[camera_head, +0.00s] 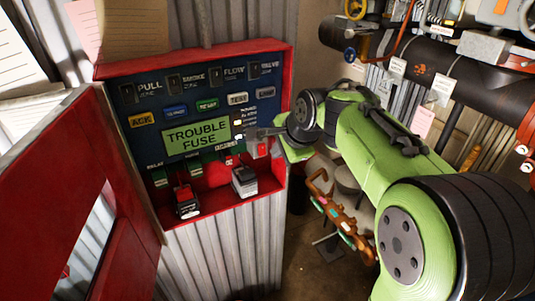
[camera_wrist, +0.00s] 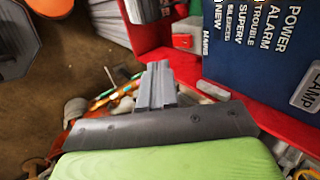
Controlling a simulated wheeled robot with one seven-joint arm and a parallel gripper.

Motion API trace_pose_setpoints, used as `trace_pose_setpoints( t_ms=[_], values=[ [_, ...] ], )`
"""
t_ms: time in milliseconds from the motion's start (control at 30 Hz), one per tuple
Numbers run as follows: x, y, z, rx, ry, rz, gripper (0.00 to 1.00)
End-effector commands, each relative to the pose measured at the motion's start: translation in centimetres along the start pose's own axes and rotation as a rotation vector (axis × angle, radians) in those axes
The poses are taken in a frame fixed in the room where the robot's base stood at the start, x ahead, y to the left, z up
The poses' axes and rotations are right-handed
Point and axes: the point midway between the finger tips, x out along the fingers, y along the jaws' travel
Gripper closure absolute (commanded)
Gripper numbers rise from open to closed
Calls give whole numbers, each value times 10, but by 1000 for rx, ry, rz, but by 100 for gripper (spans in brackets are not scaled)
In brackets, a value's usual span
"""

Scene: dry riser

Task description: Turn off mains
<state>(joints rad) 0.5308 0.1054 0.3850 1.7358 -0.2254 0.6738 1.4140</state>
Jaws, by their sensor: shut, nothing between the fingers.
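The open red alarm box (camera_head: 290,80) holds a dark blue panel (camera_head: 125,98) with a lit green screen (camera_head: 197,138) reading "TROUBLE FUSE". In the wrist view the word "MAINS" (camera_wrist: 206,42) stands at the panel's edge. A small red and white part (camera_head: 263,148), perhaps the mains switch, sits at the panel's lower right. My gripper (camera_head: 258,133) is shut and empty, its tips close to the panel's right edge, just above that part; I cannot tell if they touch anything. The shut fingers (camera_wrist: 156,85) also show in the wrist view.
A grey block (camera_head: 244,181) and a red-black block (camera_head: 187,203) sit at the box's lower edge. The red door (camera_head: 60,180) hangs open at left. Pipes (camera_head: 450,75) and valves fill the right. An orange tool-like object (camera_head: 335,210) stands below my arm.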

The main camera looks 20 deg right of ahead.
Motion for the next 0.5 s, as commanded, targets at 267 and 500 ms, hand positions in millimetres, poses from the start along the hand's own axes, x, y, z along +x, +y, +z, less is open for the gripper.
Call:
trace_pose_setpoints(
  t_ms=[267, 500],
  values=[
    [55, -11, 2, -3, -3, 1, 100],
    [70, -23, 0, -2, 0, 0, 100]
  ],
)
